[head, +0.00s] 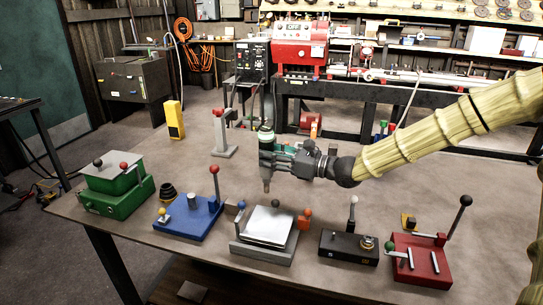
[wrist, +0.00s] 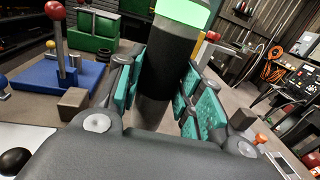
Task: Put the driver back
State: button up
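My gripper (head: 272,160) is above the middle of the bench and shut on the driver (head: 266,142). The driver is a dark upright cylinder with a bright green band near its top and a narrow tip pointing down at the bench. In the wrist view the driver (wrist: 168,62) stands between the teal finger pads of my gripper (wrist: 160,90). The tip hangs above and behind the grey fixture with a silver plate (head: 267,226), apart from it. No place clearly marked for the driver shows.
A green box fixture (head: 117,188), a blue fixture (head: 188,217), a black fixture (head: 349,247) and a red fixture (head: 420,262) line the front edge. Behind stand a grey red-knobbed stand (head: 222,138) and a yellow block (head: 175,120). Right of centre, the bench behind the fixtures is clear.

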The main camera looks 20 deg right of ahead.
jog(key=o, duration=0.4)
jog(key=shift+r, duration=0.2)
jog(key=p+v, duration=0.1)
jog(key=v, duration=1.1)
